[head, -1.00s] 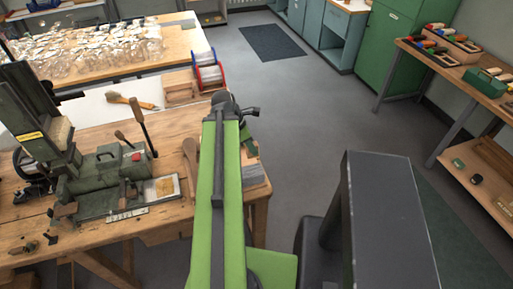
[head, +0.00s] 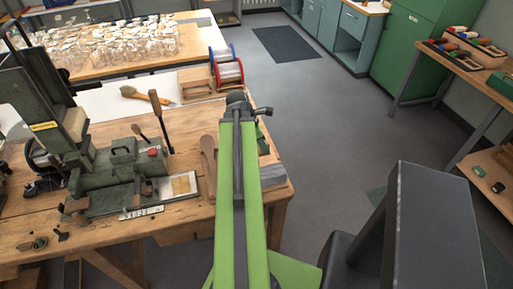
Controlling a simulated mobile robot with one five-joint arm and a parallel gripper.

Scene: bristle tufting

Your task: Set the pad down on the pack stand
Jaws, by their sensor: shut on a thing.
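My green arm (head: 240,190) reaches away from me over the right end of the wooden workbench, its dark wrist joint (head: 240,103) at the far end. My gripper's fingers are hidden behind or below the arm. I cannot make out a pad in them. Partly behind the arm, at the bench's right edge, is a low block-like thing with a grey layered side (head: 275,176) and wood and green above it. I cannot tell for sure whether it is the pack stand.
A green machine (head: 122,170) with levers stands on the workbench (head: 120,222), a tan square on its plate. A brush (head: 140,94) and red and blue-rimmed spools (head: 228,70) lie beyond. Glass jars crowd the back table.

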